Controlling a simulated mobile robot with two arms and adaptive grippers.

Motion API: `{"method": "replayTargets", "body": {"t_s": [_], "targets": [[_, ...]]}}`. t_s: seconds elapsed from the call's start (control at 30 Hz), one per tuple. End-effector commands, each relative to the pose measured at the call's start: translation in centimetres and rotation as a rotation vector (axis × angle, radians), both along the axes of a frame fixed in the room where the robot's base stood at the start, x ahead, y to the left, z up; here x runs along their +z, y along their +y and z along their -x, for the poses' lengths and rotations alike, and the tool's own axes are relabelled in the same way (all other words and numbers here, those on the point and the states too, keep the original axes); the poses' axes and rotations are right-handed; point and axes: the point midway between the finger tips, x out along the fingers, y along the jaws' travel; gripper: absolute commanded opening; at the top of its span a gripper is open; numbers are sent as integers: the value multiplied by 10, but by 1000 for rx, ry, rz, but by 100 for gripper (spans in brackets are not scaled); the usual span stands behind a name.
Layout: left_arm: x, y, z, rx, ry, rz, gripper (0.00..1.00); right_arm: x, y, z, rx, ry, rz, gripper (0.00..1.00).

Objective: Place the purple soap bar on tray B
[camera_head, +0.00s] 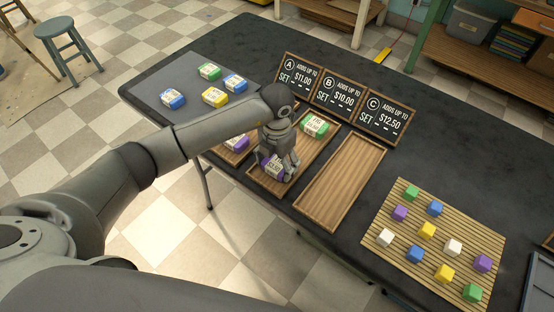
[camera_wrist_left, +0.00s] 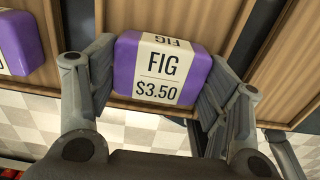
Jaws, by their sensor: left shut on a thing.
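The purple soap bar (camera_head: 268,167) has a cream label reading FIG $3.50 in the left wrist view (camera_wrist_left: 125,65). My left gripper (camera_head: 275,172) is shut on it, with a finger against each side. The bar is at the near end of tray B (camera_head: 258,186), the middle wooden tray. I cannot tell whether it touches the tray floor. A green soap bar (camera_head: 314,126) lies at the far end of tray B, by the signs. My right gripper is not in view.
Another purple bar (camera_head: 237,143) lies on tray A, left of tray B. Tray C (camera_head: 341,183), on the right, is empty. Blue, green and yellow bars lie on a grey mat (camera_head: 190,98). Price signs (camera_head: 338,95) stand behind the trays. A bamboo mat (camera_head: 400,245) holds small colored cubes.

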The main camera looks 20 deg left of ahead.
Motion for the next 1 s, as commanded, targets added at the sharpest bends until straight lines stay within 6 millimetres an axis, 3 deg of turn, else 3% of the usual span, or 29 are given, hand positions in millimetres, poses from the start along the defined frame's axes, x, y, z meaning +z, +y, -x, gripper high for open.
{"method": "replayTargets", "body": {"t_s": [0.33,0.37,0.53,1.0], "targets": [[-5,0,-1,0,-3,1,45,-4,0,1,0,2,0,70],[-5,0,-1,0,-3,1,72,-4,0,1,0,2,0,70],[-4,0,0,0,-2,2,93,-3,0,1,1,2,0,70],[5,0,-1,-1,-4,1,93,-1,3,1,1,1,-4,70]]}}
